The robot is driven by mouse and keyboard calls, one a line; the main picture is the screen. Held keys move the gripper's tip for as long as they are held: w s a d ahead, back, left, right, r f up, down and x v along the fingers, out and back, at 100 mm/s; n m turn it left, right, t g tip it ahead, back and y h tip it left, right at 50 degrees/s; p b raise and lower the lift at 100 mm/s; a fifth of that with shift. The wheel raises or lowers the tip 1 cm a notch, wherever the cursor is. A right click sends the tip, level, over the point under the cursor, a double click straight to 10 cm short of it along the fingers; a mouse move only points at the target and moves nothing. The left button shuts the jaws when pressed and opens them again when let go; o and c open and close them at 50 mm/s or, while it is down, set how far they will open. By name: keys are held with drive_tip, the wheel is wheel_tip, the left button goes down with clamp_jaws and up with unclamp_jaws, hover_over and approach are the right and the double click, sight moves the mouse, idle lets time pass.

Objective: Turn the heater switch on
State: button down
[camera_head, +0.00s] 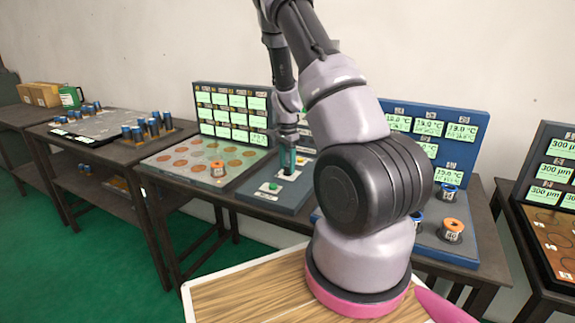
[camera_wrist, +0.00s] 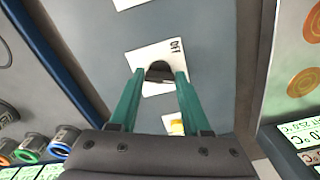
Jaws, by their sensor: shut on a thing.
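A dark switch knob (camera_wrist: 158,69) stands on a white plate (camera_wrist: 150,52) in the wrist view. The plate bears the word "OFF" at its upper right. My gripper (camera_wrist: 160,76) has its two teal fingers on either side of the knob and is shut on it. Its lower part is hidden between the fingers. In the head view my gripper (camera_head: 289,160) points down at the blue-grey control panel (camera_head: 292,200). The switch itself is hidden there by the fingers.
A green button (camera_head: 273,186) sits on the same panel. A board with copper discs (camera_head: 190,158) lies to the left, with green displays (camera_head: 232,112) behind it. To the right, a blue panel (camera_head: 470,125) shows temperatures, with an orange-topped cylinder (camera_head: 452,230) in front.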

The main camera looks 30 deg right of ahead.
sight(287, 167)
drive_tip(key=shift+m, duration=0.8)
drive_tip(key=shift+c, duration=1.8)
unclamp_jaws()
wheel_tip(287, 167, up, 11)
drive_tip(key=shift+f, duration=0.1)
